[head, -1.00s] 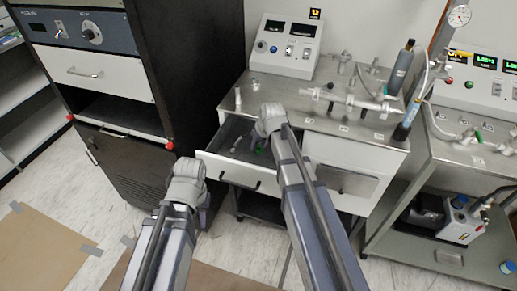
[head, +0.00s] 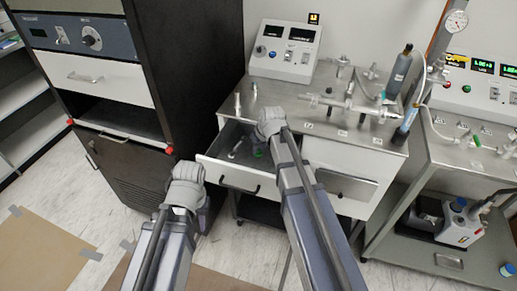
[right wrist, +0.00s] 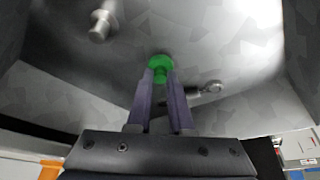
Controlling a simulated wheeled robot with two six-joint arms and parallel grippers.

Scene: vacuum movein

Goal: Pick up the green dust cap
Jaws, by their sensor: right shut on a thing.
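The green dust cap (right wrist: 160,66) is between the fingertips of my right gripper (right wrist: 160,74) in the right wrist view, and the gripper is shut on it. In the head view, a small bit of the green cap (head: 259,151) shows beside my right wrist, inside the open drawer (head: 228,174). The wrist hides most of the right gripper there. My left gripper (head: 203,216) hangs in front of the drawer to the left, mostly hidden behind its own wrist, so its jaws cannot be read.
Metal fittings lie in the drawer, one left of the cap (right wrist: 103,20) and one right of it (right wrist: 205,91). The steel bench (head: 292,113) carries a control box (head: 284,50) and glass-like piping. A dark cabinet (head: 190,75) stands left. A pump cart (head: 385,243) stands right.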

